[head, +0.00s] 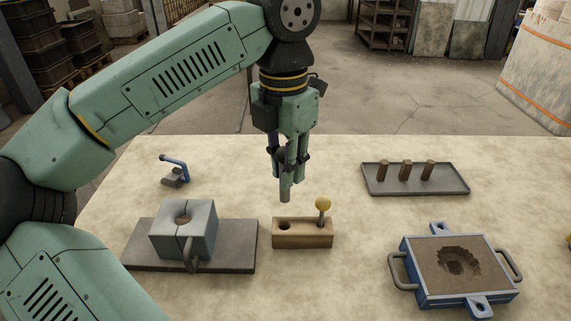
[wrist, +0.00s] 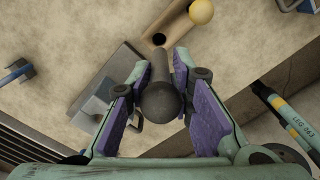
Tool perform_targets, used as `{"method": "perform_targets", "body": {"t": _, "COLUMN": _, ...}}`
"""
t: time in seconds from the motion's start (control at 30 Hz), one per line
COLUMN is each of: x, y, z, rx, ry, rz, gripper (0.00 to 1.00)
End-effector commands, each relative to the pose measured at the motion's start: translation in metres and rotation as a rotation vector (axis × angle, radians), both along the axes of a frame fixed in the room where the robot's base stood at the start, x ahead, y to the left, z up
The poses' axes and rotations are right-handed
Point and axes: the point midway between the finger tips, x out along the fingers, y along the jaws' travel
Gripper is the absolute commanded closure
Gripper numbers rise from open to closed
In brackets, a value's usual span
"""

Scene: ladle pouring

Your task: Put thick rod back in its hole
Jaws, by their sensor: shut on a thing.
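My gripper (head: 288,168) is shut on the thick rod, a grey bar (head: 285,192) hanging upright, its lower end above the table. In the wrist view the rod's dark round top (wrist: 160,102) sits between the purple pads of my gripper (wrist: 162,92). The wooden block (head: 300,241) lies just below and in front of the rod. Its left hole (head: 284,226) is empty; the hole also shows in the wrist view (wrist: 158,39), beyond the rod's far end. A thin rod with a yellow ball (head: 323,204) stands at the block's right end.
A split grey mould (head: 200,232) on a dark plate stands left of the block. A blue-framed sand box (head: 455,268) is at front right. A tray (head: 440,188) with three brown pegs is at back right. A blue-handled clamp (head: 174,171) is at back left.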

Motion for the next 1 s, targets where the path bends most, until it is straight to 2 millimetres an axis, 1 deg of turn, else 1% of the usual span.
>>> {"method": "perform_targets", "body": {"t": 0.27, "x": 0.0, "y": 0.0, "z": -0.017, "rx": -0.001, "ry": 0.001, "rz": -0.001, "gripper": 1.0}}
{"method": "perform_targets", "body": {"t": 0.63, "x": 0.0, "y": 0.0, "z": -0.051, "rx": -0.001, "ry": -0.001, "rz": 0.0, "gripper": 1.0}}
{"method": "perform_targets", "body": {"t": 0.8, "x": 0.0, "y": 0.0, "z": -0.057, "rx": 0.0, "ry": 0.0, "rz": -0.001, "gripper": 1.0}}
{"method": "perform_targets", "body": {"t": 1.0, "x": 0.0, "y": 0.0, "z": -0.057, "rx": 0.0, "ry": 0.0, "rz": -0.001, "gripper": 1.0}}
